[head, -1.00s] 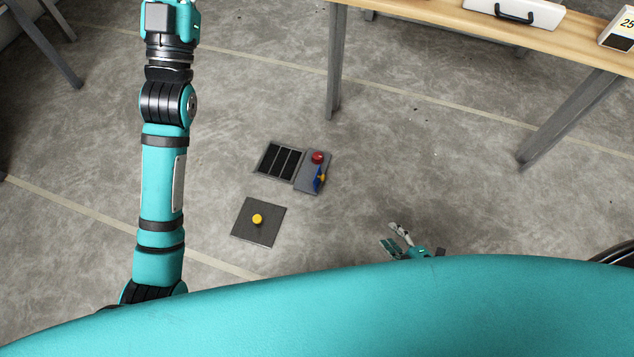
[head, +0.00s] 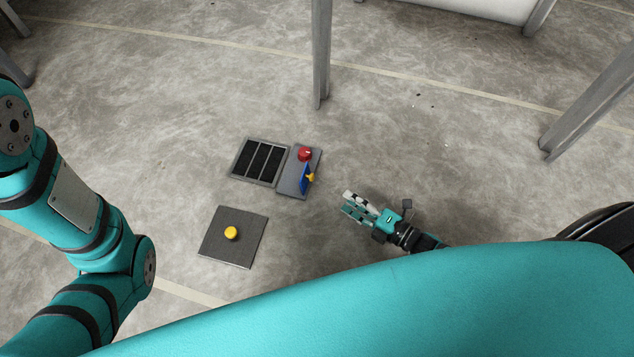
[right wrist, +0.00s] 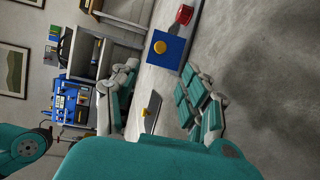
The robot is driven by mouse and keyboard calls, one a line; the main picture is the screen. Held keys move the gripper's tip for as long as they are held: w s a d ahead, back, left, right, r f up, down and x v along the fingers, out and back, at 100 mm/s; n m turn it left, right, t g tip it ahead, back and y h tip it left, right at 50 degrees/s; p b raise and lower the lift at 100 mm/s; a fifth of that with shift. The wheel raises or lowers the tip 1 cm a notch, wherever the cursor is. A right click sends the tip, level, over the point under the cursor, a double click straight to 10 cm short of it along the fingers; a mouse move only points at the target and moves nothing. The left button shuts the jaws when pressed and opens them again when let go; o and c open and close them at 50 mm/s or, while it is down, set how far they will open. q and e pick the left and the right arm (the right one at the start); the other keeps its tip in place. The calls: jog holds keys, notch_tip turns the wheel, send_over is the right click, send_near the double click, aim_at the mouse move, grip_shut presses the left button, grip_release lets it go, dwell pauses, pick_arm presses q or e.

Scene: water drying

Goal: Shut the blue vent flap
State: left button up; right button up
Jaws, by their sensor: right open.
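The blue vent flap (head: 305,181) stands up on edge from a grey plate (head: 293,186) on the floor. A yellow knob (head: 311,177) sticks out of the flap's right side. In the right wrist view the flap (right wrist: 173,58) appears face-on as a blue square with its yellow knob (right wrist: 160,47). My right gripper (head: 352,204) is open and empty, low to the right of the flap and apart from it. In the right wrist view its fingers (right wrist: 160,76) spread below the flap. My left arm shows at the left; its gripper is out of view.
A red button (head: 304,153) sits at the plate's far end. A dark slatted grille (head: 259,161) lies left of the plate. A dark square plate with a yellow knob (head: 231,233) lies nearer. Table legs (head: 321,60) stand behind; floor to the right is clear.

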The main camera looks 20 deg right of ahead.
aim_at(313, 178)
jog(key=b+x, duration=0.4)
jog(key=x, duration=0.6)
jog(key=shift+w+f+b, duration=0.15)
jog(key=shift+b, duration=0.15)
jog(key=shift+x, duration=0.75)
jog(key=shift+c, duration=0.2)
grip_shut()
